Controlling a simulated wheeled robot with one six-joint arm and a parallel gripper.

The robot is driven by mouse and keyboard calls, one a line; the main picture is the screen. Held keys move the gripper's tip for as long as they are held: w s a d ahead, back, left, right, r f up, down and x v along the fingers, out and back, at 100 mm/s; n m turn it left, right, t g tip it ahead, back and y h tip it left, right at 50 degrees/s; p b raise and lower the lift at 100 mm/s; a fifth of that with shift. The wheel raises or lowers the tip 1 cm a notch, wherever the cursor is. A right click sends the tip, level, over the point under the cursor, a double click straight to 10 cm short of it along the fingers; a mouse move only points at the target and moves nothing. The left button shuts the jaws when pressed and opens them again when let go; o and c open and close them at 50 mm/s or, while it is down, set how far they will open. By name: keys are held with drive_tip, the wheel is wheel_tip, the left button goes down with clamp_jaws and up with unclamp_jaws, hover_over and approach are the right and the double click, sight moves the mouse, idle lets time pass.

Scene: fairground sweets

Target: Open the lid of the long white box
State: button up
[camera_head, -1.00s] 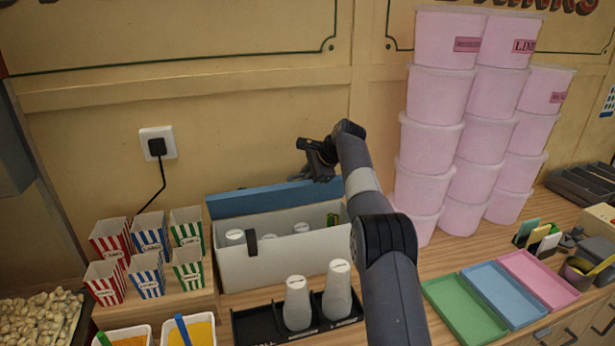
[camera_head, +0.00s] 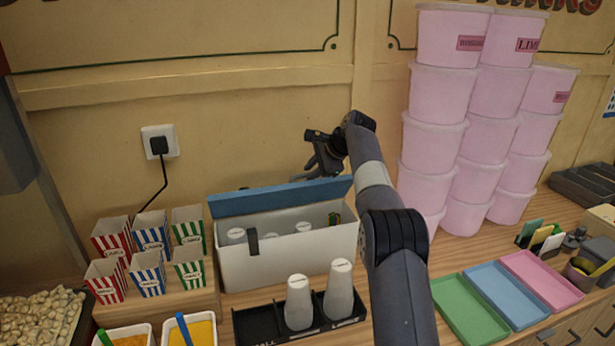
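The long white box (camera_head: 290,261) stands on the counter against the back wall. Its blue lid (camera_head: 280,197) is raised and tilted back along the rear edge, so the inside shows. Several white-topped bottles lie or stand inside, and a dark latch (camera_head: 252,241) is on the front wall. My gripper (camera_head: 322,166) is above the right end of the raised lid, close to its upper edge. I cannot tell whether it touches the lid. The gripper is small and dark here, and its fingers are not clear enough to judge.
Two white bottles stand in a black holder (camera_head: 262,327) in front of the box. Striped popcorn cups (camera_head: 150,272) are to the left. Tall stacks of pink tubs (camera_head: 434,95) stand close to the right of my arm. Coloured trays (camera_head: 505,294) lie at the front right.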

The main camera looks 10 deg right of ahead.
sight(307, 175)
drive_tip(key=v, duration=0.7)
drive_tip(key=shift+s+d+r, duration=0.15)
drive_tip(key=shift+s+r, duration=0.15)
drive_tip(key=p+x, duration=0.1)
drive_tip(key=x, duration=1)
drive_tip(key=shift+w, duration=0.1)
drive_tip(key=shift+d, duration=0.1)
drive_tip(key=shift+r, duration=0.1)
